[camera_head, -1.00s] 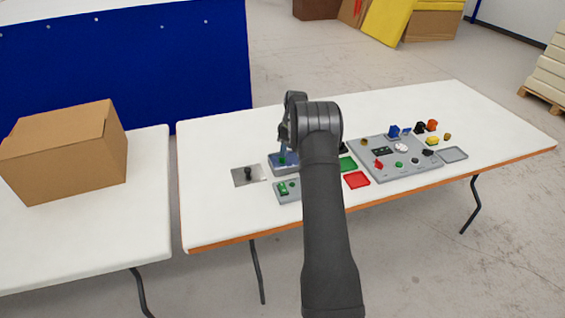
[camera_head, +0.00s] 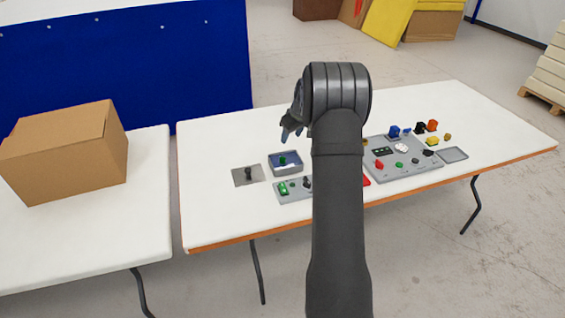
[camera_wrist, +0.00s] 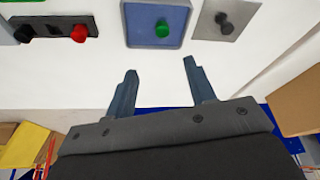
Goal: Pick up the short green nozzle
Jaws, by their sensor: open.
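A small green piece (camera_head: 283,160), which looks like the short green nozzle, stands in a grey tray with a blue floor (camera_head: 298,169). In the wrist view, the green piece (camera_wrist: 162,29) sits near the middle of the tray (camera_wrist: 137,36), beyond my fingertips. My gripper (camera_head: 292,133) is above the table, behind the tray in the head view. In the wrist view, my gripper (camera_wrist: 160,65) is open, with nothing between its fingers. Another green piece (camera_head: 284,188) is on a grey holder (camera_head: 296,196); I cannot tell its exact type.
A metal plate with a dark knob (camera_head: 240,181) lies left of the tray. A large grey board (camera_head: 410,172) with several small parts is at the right, partly behind my arm. A cardboard box (camera_head: 65,150) stands on the left table. The table's front left is clear.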

